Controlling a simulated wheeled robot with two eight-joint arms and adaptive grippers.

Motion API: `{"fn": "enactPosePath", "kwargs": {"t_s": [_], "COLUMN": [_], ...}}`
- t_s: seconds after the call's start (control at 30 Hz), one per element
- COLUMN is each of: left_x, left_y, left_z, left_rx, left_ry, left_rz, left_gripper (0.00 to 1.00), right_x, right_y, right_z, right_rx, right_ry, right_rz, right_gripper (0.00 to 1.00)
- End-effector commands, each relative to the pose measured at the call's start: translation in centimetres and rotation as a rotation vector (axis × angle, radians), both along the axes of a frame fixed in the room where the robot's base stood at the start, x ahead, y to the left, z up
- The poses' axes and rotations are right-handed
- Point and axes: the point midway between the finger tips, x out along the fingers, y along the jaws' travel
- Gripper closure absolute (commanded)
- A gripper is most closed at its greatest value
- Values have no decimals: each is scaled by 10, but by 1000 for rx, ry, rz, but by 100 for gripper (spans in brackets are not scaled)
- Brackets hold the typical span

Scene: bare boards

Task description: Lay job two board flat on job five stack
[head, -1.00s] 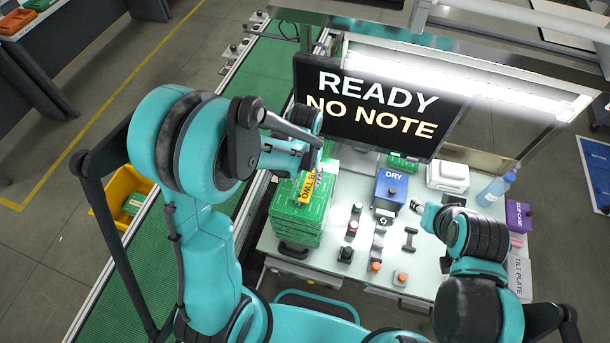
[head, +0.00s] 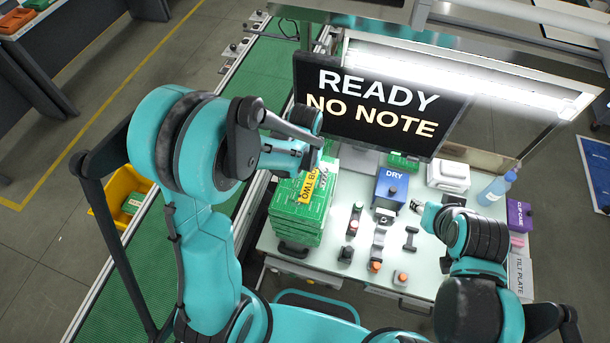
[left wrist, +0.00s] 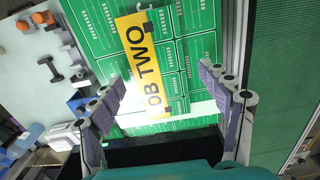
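The job two board (head: 289,196) is green with a yellow JOB TWO label (head: 311,184). It lies flat, as far as I can tell, on top of a stack of green boards (head: 294,234) at the left of the bench. In the left wrist view the label (left wrist: 150,60) shows across the board's green face. My left gripper (left wrist: 163,90) is open, with its two fingers wide apart over the board and nothing visibly pinched. In the head view the left gripper (head: 322,165) is partly hidden by its own arm. My right gripper (head: 425,212) is over the bench's right part; its fingers are too small to read.
A screen (head: 375,105) reading READY NO NOTE stands behind. A blue DRY box (head: 390,189), several small button blocks (head: 375,266), a purple box (head: 519,216) and a spray bottle (head: 497,187) stand on the bench (head: 430,262). A green conveyor (head: 245,85) runs at left.

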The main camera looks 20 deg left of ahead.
Motion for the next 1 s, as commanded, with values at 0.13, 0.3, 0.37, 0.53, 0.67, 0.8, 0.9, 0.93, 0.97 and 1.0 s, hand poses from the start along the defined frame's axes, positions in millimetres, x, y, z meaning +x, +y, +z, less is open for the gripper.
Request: {"fn": "enactPosePath", "kwargs": {"t_s": [0.13, 0.3, 0.37, 0.53, 0.67, 0.8, 0.9, 0.93, 0.97, 1.0], "left_x": [0, 0, 0, -1, 0, 0, 0, 0, 0, 0], "left_y": [0, 0, 0, 0, 0, 0, 0, 0, 0, 0], "left_z": [0, 9, 17, 53, 81, 104, 114, 116, 118, 119], "left_rx": [0, 0, 0, 0, 0, 0, 0, 0, 0, 0], "left_ry": [0, 0, 0, 0, 0, 0, 0, 0, 0, 0], "left_rz": [0, 0, 0, 0, 0, 0, 0, 0, 0, 0], "left_gripper": [23, 23, 23, 23, 23, 23, 23, 23, 23, 23], "right_x": [0, 0, 0, 0, 0, 0, 0, 0, 0, 0], "right_y": [0, 0, 0, 0, 0, 0, 0, 0, 0, 0], "right_z": [0, 0, 0, 0, 0, 0, 0, 0, 0, 0], "right_rx": [0, 0, 0, 0, 0, 0, 0, 0, 0, 0], "right_ry": [0, 0, 0, 0, 0, 0, 0, 0, 0, 0], "right_rz": [0, 0, 0, 0, 0, 0, 0, 0, 0, 0], "right_gripper": [60, 60, 60, 60, 60, 60, 60, 60, 60, 60]}}
